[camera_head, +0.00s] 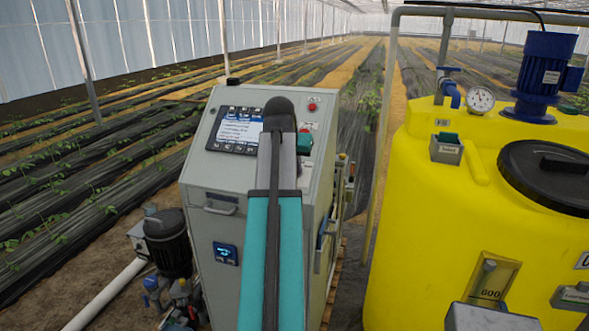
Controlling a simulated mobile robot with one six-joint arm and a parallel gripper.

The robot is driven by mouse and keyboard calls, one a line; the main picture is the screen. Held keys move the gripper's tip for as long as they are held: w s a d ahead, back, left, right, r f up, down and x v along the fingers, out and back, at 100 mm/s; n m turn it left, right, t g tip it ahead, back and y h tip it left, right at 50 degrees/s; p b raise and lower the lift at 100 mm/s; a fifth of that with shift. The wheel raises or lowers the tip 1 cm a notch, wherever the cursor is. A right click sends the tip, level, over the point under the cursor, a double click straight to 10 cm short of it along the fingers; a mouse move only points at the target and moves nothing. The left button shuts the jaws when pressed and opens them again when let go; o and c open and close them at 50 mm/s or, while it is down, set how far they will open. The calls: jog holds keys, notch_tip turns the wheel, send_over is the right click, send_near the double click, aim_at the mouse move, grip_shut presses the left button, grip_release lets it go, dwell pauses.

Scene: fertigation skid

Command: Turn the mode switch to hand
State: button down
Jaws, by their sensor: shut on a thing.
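The grey control cabinet (228,180) stands in the middle, with a sloped top panel that holds a dark-framed screen (238,130). My arm (272,210) reaches up in front of the cabinet, and its dark rounded end lies over the panel just right of the screen. My gripper's jaws are hidden behind the arm. I cannot make out the mode switch. A green part (304,142) shows just right of the arm on the panel; I cannot tell what it is.
A yellow tank (420,210) with a black lid (550,175), a gauge (481,99) and a blue motor (543,75) stands at the right. A dark pump (168,245) and white pipe (105,295) are low at the left. Plant rows lie behind.

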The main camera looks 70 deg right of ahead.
jog(key=shift+d+r, duration=0.1)
jog(key=shift+d, duration=0.05)
jog(key=c, duration=1.9)
grip_release()
jog(key=shift+a+r, duration=0.15)
jog(key=shift+a, duration=0.1)
jog(key=b+v, duration=0.4)
jog(key=v, duration=0.9)
jog(key=shift+r, duration=0.1)
